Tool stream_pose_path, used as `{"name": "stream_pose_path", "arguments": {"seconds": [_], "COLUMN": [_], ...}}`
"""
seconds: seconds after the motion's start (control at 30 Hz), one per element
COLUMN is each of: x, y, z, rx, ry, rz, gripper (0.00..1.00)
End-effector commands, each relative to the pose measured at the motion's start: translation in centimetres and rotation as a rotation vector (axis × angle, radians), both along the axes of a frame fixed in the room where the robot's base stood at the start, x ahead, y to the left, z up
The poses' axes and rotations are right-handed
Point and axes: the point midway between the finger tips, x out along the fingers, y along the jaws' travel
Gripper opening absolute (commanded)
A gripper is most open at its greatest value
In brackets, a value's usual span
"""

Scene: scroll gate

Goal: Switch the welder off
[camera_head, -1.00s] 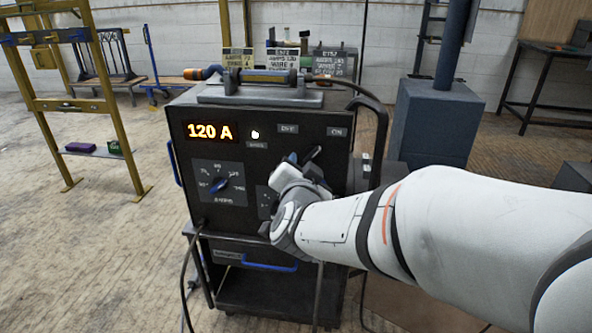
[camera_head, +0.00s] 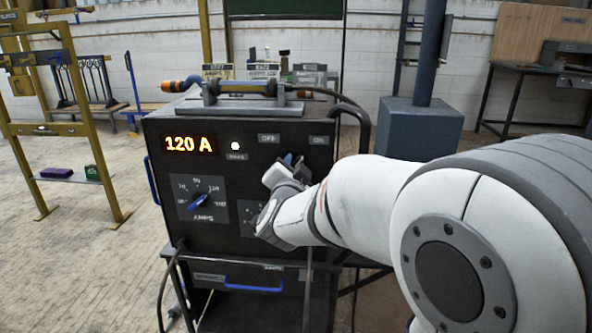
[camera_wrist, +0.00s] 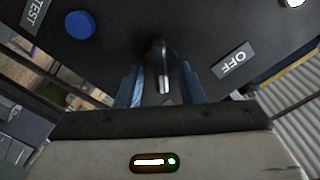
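The welder (camera_head: 225,225) is a black box with an orange display (camera_head: 190,144) reading 120 A and a lit white lamp (camera_head: 235,146). An OFF plate (camera_head: 268,138) and an ON plate (camera_head: 318,140) sit at its upper right. My gripper (camera_head: 288,163) is at the panel below these plates and hides the switch in the head view. In the wrist view, the black switch lever (camera_wrist: 161,62) stands between the two blue fingers, with gaps visible on both sides. The OFF plate (camera_wrist: 234,60) lies right of the lever. My gripper is open around the lever.
A blue button (camera_wrist: 80,25) beside a TEST plate (camera_wrist: 35,12) is left of the lever in the wrist view. The amps dial (camera_head: 205,200) is on the panel's left. A torch (camera_head: 185,84) and cable lie on top. A grey post base (camera_head: 420,128) stands right.

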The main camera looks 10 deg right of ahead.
Motion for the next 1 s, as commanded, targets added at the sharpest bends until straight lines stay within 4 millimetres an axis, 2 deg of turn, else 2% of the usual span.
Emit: {"name": "stream_pose_path", "arguments": {"seconds": [0.17,0.6,0.7,0.73,0.8,1.0], "x": [0.0,0.0,0.0,-0.1,-0.1,-0.1], "y": [0.0,0.1,0.1,-1.5,-0.5,0.1], "z": [0.0,0.0,0.0,0.0,-0.1,-0.3], "rx": [0.0,0.0,0.0,-0.001,0.0,-0.032], "ry": [0.0,0.001,0.001,0.0,0.002,0.018], "rz": [0.0,0.001,0.001,-0.006,-0.001,0.002], "gripper": [0.34,0.0,0.0,0.0,0.0,0.0]}}
